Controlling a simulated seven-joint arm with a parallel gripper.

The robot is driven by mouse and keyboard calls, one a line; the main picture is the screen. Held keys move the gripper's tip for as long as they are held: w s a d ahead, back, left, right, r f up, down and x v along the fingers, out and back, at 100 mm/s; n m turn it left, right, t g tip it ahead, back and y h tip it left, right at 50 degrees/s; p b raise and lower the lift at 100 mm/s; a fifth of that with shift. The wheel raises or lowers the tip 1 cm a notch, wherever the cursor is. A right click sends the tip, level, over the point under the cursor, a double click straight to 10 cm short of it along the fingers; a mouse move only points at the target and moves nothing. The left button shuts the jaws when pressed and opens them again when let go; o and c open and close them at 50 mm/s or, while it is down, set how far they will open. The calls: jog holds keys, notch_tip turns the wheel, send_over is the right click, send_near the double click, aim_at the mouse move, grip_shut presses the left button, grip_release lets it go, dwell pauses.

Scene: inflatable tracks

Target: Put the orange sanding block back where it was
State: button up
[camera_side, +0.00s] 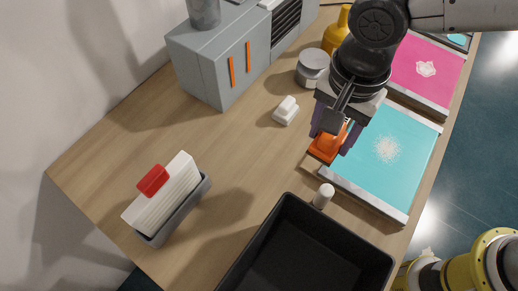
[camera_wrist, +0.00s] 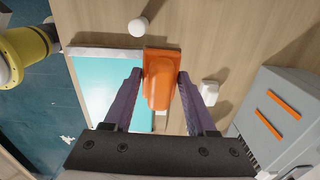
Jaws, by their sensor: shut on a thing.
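The orange sanding block (camera_side: 324,147) is at the left edge of the turquoise board (camera_side: 405,165) in the side view. My gripper (camera_side: 334,138) is over it, pointing down, with its purple fingers on either side of the block. In the wrist view the block (camera_wrist: 161,80) lies between the two fingers (camera_wrist: 158,88), and the gripper is shut on it. The side view does not clearly show whether the block touches the table or hangs just above it. The fingers hide part of the block in the side view.
A small white-topped cylinder (camera_side: 324,195) stands near the black bin (camera_side: 290,205). A white block (camera_side: 286,110), a grey round tin (camera_side: 312,66) and a yellow bottle (camera_side: 335,38) are nearby. A grey cabinet (camera_side: 205,70) stands behind. A grey holder (camera_side: 178,212) is at left. Table between is clear.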

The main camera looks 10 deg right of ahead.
send_near(254, 154)
jog(key=s+d+r, duration=0.3)
jog(key=d, duration=0.1)
jog(key=a+f, duration=0.1)
jog(key=w+a+f, duration=0.1)
jog(key=f, duration=0.1)
jog(key=w+a+f, duration=0.1)
jog(key=shift+w+f, duration=0.15)
jog(key=shift+f, duration=0.1)
jog(key=shift+w+a+f, duration=0.2)
jog(key=shift+a+f, duration=0.05)
jog(key=shift+f, duration=0.2)
jog(key=shift+w+a+f, duration=0.2)
jog(key=shift+a+f, duration=0.05)
jog(key=shift+f, duration=1.6)
jog(key=shift+f, duration=0.15)
jog(key=o, duration=1.3)
